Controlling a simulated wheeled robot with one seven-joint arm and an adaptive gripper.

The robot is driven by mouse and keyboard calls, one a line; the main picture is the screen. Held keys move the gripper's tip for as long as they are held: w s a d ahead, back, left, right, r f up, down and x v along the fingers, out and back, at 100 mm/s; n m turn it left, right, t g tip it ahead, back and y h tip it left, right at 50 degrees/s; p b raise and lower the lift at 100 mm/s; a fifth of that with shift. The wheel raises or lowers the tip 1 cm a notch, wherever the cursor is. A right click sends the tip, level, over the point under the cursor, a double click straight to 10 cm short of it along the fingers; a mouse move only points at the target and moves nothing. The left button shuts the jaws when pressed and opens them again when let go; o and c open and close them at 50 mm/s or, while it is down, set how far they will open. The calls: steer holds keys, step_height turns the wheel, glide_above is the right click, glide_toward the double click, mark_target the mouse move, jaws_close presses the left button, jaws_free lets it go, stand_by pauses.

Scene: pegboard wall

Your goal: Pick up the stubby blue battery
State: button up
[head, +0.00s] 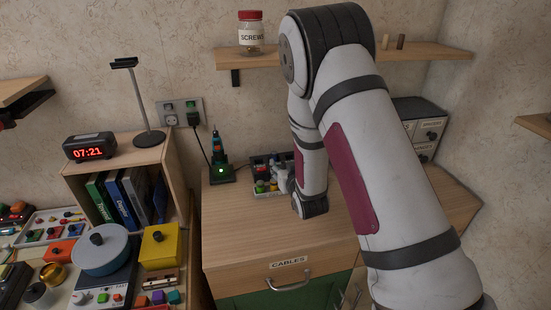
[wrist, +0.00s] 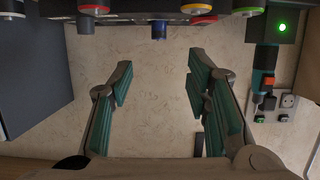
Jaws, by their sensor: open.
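In the wrist view, which looks upside down, a small dark-blue cylinder (wrist: 159,30), apparently the stubby blue battery, projects from a dark rack (wrist: 130,19) at the top. It lies between the lines of my fingers, beyond their tips. My gripper (wrist: 160,75) is open and empty, with its green-padded fingers apart and bare wall behind. In the head view the rack (head: 258,162) stands at the back of the wooden cabinet top, with my gripper (head: 281,178) close to it. My arm hides its right side, and I cannot make out the blue battery there.
Yellow (wrist: 248,11) and red-rimmed (wrist: 203,19) cylinders flank the blue one. A cordless screwdriver (head: 216,148) stands on a green-lit charger (head: 221,173) left of the rack. A shelf (head: 430,50) runs above. The cabinet top (head: 255,235) is clear in front.

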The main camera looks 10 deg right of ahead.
glide_toward(274, 153)
steer(key=x, duration=0.3)
steer(key=shift+w+f, duration=0.15)
steer(key=shift+x, duration=2.8)
steer(key=shift+d, duration=0.1)
jaws_close()
